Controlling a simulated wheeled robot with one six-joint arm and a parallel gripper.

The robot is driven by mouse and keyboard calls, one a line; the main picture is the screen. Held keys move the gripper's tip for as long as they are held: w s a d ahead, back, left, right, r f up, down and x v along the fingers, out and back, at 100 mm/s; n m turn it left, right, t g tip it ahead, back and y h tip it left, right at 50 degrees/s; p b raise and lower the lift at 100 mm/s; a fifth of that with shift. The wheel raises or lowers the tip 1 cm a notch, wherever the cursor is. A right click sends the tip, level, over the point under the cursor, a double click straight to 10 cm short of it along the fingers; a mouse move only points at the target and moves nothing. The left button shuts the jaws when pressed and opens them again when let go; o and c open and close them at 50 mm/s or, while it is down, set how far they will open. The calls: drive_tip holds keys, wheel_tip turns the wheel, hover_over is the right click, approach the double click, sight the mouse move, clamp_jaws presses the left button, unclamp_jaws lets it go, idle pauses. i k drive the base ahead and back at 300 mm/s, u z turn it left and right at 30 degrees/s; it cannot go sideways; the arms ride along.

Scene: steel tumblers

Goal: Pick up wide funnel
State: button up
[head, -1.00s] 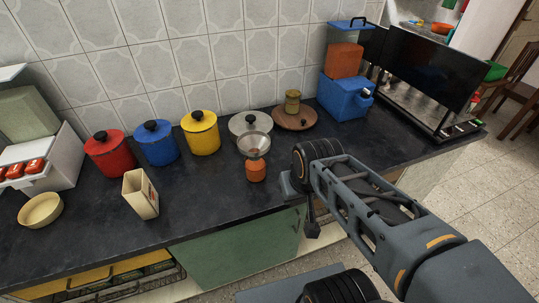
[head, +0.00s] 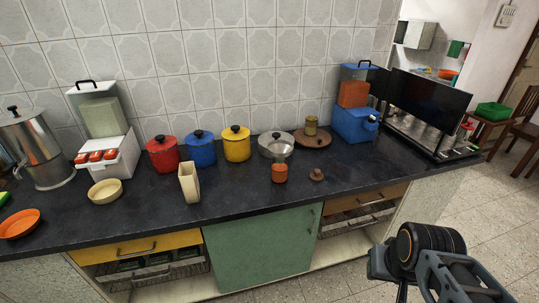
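The wide funnel (head: 281,151) is a grey metal cone with its wide mouth up, near the middle of the dark counter. It appears to stand over a small orange jar (head: 279,173), in front of a grey lidded pot (head: 267,139) that it partly overlaps in the picture. My arm shows at the lower right, in front of the counter and well away from the funnel. Only a small dark part of my gripper (head: 402,292) shows at the bottom edge; its fingers cannot be made out.
Red (head: 162,155), blue (head: 201,151) and yellow (head: 236,146) lidded pots stand left of the funnel. A cream open box (head: 189,183) is at front left. A small brown object (head: 316,175) lies right of the jar. A blue box (head: 355,126) stands farther right.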

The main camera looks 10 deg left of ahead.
sight(281, 149)
drive_tip(key=u, duration=1)
drive_tip(key=i, duration=0.85)
drive_tip(key=u, duration=1)
drive_tip(key=i, duration=0.3)
drive_tip(key=u, duration=0.15)
